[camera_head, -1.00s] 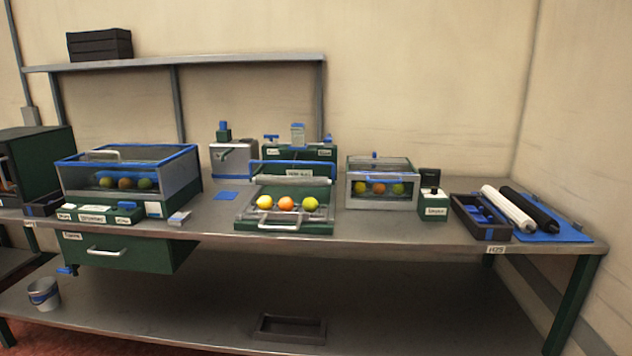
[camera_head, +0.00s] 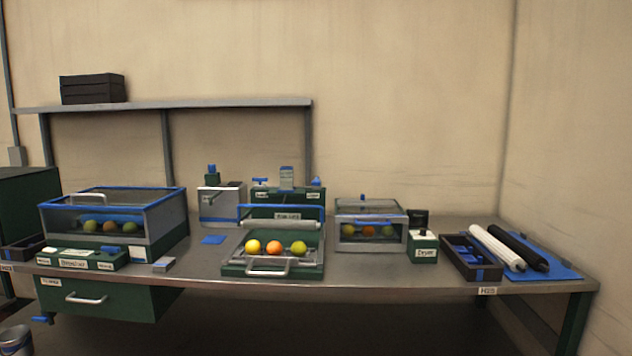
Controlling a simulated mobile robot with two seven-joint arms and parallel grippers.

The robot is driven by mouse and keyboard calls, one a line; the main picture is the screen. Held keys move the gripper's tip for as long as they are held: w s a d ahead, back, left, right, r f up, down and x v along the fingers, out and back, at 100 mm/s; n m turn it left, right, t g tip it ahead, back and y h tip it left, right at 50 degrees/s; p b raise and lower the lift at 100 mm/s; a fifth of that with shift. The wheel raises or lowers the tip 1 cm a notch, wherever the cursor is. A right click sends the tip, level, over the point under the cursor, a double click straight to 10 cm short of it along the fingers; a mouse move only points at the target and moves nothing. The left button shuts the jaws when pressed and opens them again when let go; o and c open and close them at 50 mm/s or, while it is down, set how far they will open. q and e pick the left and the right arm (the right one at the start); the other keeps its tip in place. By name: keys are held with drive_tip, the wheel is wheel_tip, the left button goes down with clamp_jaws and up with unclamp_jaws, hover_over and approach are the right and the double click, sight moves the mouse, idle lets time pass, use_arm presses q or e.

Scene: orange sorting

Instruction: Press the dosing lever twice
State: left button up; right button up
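No part is clearly marked as the dosing lever. A white dispenser box (camera_head: 222,205) with a green-and-blue top part (camera_head: 212,174) stands at the back of the bench. Beside it is a green machine (camera_head: 288,197) with a blue T-shaped handle (camera_head: 260,181), a clear container (camera_head: 287,177) and a small blue knob (camera_head: 316,182) on top. I cannot tell which of these blue parts is the lever. Neither of my grippers is in view.
A roller tray (camera_head: 313,262) with three fruits stands at the front middle of the bench (camera_head: 400,275). A blue-edged clear case (camera_head: 165,225) is at left, and a glass-fronted dryer (camera_head: 345,238) at right. A blue pad (camera_head: 213,240) lies before the dispenser.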

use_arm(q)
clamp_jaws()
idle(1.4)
